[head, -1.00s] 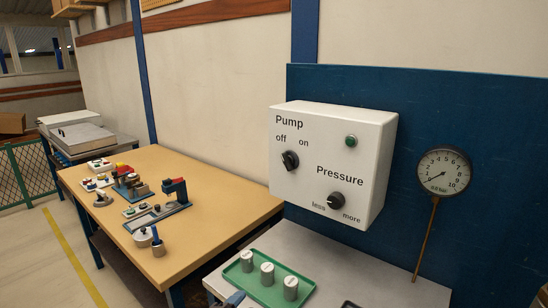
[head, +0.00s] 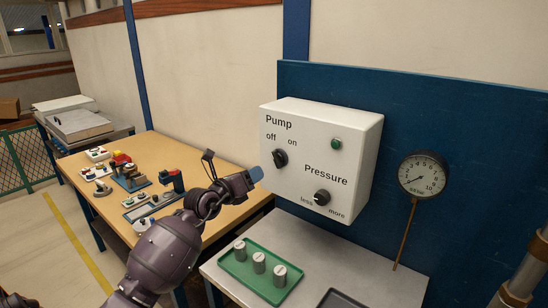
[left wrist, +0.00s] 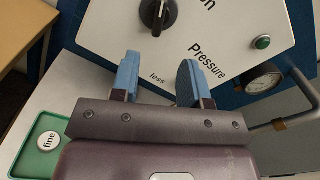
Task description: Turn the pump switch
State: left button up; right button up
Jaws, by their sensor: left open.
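The pump switch (head: 281,158) is a black knob on the front of a white control box (head: 318,120), below the words "off" and "on". Its pointer direction is too small to tell surely. My left gripper (head: 257,174) is just left of the box, its blue fingertips beside and slightly below the switch in the picture, apparently not touching it. In the left wrist view the gripper (left wrist: 158,78) is open and empty, and the switch (left wrist: 158,14) shows above the gap between the fingers. My right gripper is out of view.
The pressure knob (head: 322,197) sits lower right on the box, below a green button or lamp (head: 336,143). A gauge (head: 424,175) hangs right on the blue panel. A green tray (head: 240,267) with labelled cylinders lies on the grey bench below. A wooden table (head: 152,150) stands left.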

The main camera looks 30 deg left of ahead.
aim_at(274, 161)
pick_arm(q)
jog(key=w, duration=1.1)
jog(key=shift+d+r, duration=0.1)
jog(key=shift+d, duration=0.2)
jog(key=shift+s, duration=0.1)
grip_shut()
